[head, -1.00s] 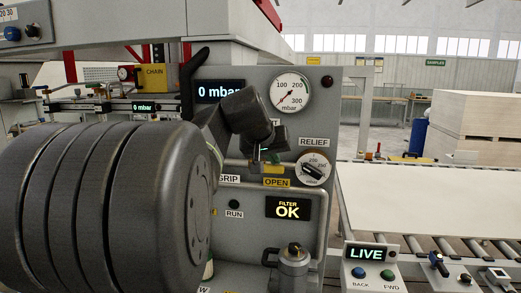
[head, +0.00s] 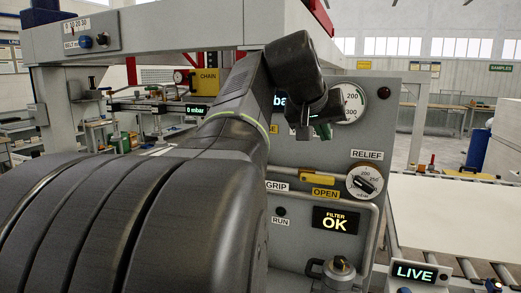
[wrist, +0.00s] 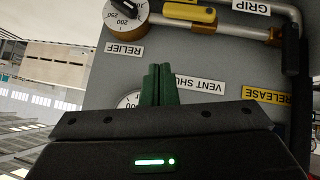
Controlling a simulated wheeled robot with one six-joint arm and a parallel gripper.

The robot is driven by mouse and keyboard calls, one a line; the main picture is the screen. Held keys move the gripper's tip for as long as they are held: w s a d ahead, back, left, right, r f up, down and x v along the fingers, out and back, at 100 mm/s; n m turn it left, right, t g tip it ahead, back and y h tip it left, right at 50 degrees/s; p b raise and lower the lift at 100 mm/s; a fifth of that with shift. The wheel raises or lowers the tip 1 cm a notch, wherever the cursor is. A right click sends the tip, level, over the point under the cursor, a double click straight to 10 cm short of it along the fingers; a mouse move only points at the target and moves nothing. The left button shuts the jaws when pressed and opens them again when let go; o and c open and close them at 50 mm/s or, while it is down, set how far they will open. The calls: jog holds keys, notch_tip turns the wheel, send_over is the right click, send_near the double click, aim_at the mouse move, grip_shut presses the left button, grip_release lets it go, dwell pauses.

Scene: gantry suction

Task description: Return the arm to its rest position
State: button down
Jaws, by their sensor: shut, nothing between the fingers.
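My arm fills the left and lower part of the head view and rises to the upper middle, in front of a grey control panel (head: 350,225). My gripper (head: 322,130) hangs at its end, in front of the panel's upper part, and is small and partly hidden there. In the wrist view the green fingers of my gripper (wrist: 160,84) are together with nothing between them. They appear in front of the panel face, near the VENT SHUT label (wrist: 201,84); I cannot tell the distance. My arm hides part of the panel's readout and gauge (head: 352,103).
The panel bears a relief knob (head: 364,182), a yellow-handled valve (head: 317,178) and a FILTER OK display (head: 335,219). A conveyor with a pale sheet (head: 450,215) lies right. A gantry beam (head: 180,30) crosses above left. Open floor shows beyond.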

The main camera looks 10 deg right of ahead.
jog(key=shift+w+f, duration=0.1)
jog(key=p, duration=0.2)
send_near(328, 175)
jog(key=w+d+r, duration=0.1)
jog(key=w+d, duration=0.1)
jog(key=d, duration=0.1)
jog(key=shift+w+f+b, duration=0.2)
jog(key=shift+f+b, duration=0.45)
jog(key=shift+f, duration=0.2)
jog(key=shift+w+f+b, duration=0.2)
jog(key=shift+f+b, duration=0.4)
jog(key=shift+f, duration=0.25)
jog(key=shift+w+f+b, duration=0.15)
jog(key=shift+f+b, duration=0.5)
jog(key=shift+f, duration=0.2)
